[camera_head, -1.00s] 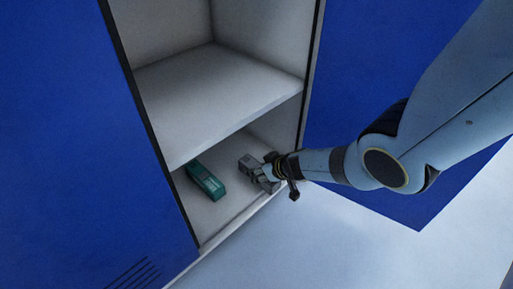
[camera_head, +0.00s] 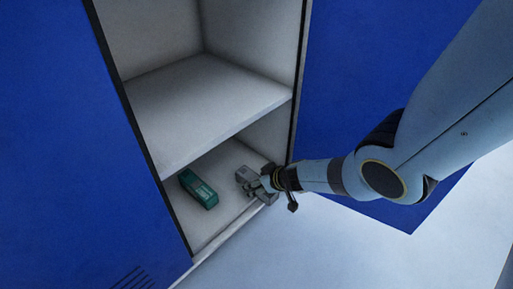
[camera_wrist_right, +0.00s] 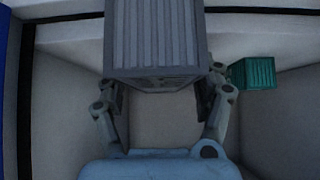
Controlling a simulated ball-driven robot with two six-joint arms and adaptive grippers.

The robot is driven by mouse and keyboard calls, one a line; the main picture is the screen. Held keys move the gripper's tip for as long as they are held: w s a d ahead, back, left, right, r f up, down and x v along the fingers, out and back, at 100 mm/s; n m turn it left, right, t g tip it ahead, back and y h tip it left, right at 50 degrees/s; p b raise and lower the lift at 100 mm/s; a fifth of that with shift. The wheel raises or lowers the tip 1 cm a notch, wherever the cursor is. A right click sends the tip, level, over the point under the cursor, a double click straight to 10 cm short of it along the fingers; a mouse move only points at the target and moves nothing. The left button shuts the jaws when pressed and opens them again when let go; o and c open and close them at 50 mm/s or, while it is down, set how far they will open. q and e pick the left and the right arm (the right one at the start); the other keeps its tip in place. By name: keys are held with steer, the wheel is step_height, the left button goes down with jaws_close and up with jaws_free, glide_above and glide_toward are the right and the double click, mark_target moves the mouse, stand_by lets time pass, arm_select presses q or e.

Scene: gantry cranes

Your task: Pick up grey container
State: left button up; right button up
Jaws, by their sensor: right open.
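The grey container (camera_head: 245,176) lies on the lower shelf of the blue locker, near its right side. My right gripper (camera_head: 264,184) is at the container's near end. In the right wrist view, the ribbed grey container (camera_wrist_right: 155,35) fills the top middle, and the open fingers of my right gripper (camera_wrist_right: 162,92) stand on either side of its near end. The fingertips are partly hidden behind the container, so contact cannot be told. My left gripper is not in view.
A green container (camera_head: 198,189) lies on the same shelf to the left and also shows in the right wrist view (camera_wrist_right: 253,73). An upper shelf (camera_head: 205,105) is above. The blue locker door (camera_head: 375,90) stands open at right, behind my arm.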

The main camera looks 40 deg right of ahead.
steer(key=shift+s, duration=0.1)
steer(key=shift+s+r, duration=0.35)
steer(key=s+d, duration=0.1)
steer(key=s, duration=1.1)
steer(key=shift+d, duration=0.15)
